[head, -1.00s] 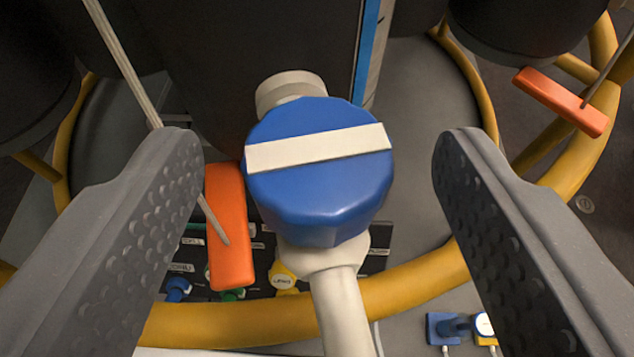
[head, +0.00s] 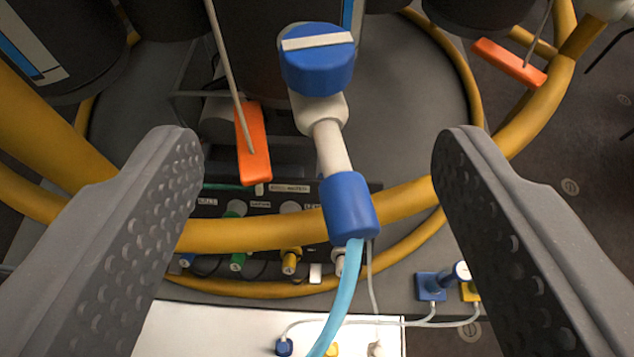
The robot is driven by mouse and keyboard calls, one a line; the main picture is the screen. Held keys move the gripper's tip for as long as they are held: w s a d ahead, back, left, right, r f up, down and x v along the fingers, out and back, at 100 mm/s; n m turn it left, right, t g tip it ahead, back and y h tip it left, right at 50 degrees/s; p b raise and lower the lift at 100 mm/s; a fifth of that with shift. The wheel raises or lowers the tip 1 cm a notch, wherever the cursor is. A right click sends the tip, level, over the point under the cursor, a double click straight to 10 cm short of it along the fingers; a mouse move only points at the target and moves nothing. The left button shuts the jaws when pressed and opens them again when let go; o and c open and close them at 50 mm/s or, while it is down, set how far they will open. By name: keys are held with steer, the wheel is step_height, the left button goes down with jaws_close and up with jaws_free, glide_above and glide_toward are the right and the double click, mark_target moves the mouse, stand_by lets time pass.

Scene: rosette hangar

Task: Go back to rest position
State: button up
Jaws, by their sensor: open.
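My gripper (head: 318,150) is open, with its two grey dimpled fingers at the left and right of the head view. Nothing is held between them. Beyond the fingertips stands a blue valve knob (head: 318,72) with a white stripe that lies nearly level, tilted slightly. It sits on a cream pipe fitting (head: 328,140). Below it are a blue collar (head: 348,205) and a light blue hose (head: 343,295). The gripper is apart from the knob.
An orange tag (head: 252,145) hangs on a cord left of the knob; another orange tag (head: 508,62) is at upper right. Yellow tube rails (head: 250,235) cross the view. Behind is a panel with coloured connectors (head: 238,260). A white surface (head: 200,330) lies at the bottom.

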steer(key=shift+r, duration=0.1)
stand_by(0.4)
steer(key=s+a+r+t, duration=0.1)
steer(key=a+r, duration=0.1)
steer(key=r, duration=1.4)
steer(key=s+a+r, duration=0.2)
steer(key=r, duration=1.4)
steer(key=shift+s+a+t, duration=0.15)
steer(key=shift+t, duration=0.25)
